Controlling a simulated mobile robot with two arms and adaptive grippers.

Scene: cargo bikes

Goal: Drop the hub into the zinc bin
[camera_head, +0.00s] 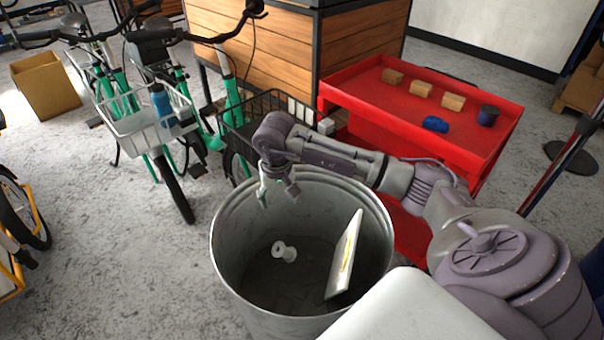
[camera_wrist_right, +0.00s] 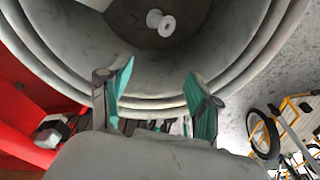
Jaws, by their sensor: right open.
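The zinc bin (camera_head: 226,251) is a large round grey metal bin standing open in front of me. The hub (camera_head: 284,252), a small white spool-shaped part, lies inside it toward the left. The hub also shows in the right wrist view (camera_wrist_right: 160,23), apart from my gripper. My right gripper (camera_head: 277,197) hangs over the far rim of the bin, pointing down. In the right wrist view its two teal-lined fingers (camera_wrist_right: 158,85) are spread with nothing between them. My left gripper is not in view.
A pale flat panel (camera_head: 344,258) leans inside the bin on the right. A red cart (camera_head: 420,107) with several small blocks and two blue items stands behind my right arm. Green bikes with baskets (camera_head: 150,128) stand at the left. Grey floor is clear left of the bin.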

